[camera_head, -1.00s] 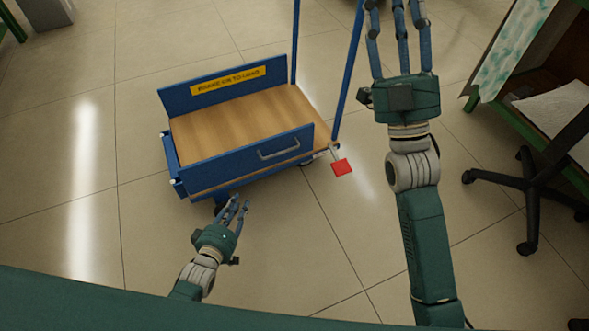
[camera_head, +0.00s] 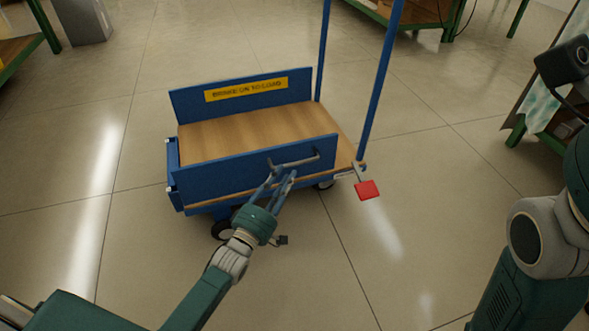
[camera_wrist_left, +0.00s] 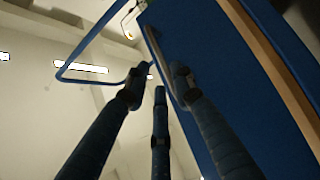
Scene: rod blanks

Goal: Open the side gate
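The blue side gate (camera_head: 225,175) is the near long panel of a blue cart (camera_head: 265,135) with a wooden deck. It stands upright. A grey loop handle (camera_head: 305,160) is on its outer face. My left gripper (camera_head: 281,178) is at the handle's left end, in front of the panel.
A red pedal (camera_head: 367,190) sticks out at the cart's right front corner. Blue push-bar posts (camera_head: 380,80) rise at its right end. Green-framed benches stand at the back and right edge. The floor around the cart is mostly clear.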

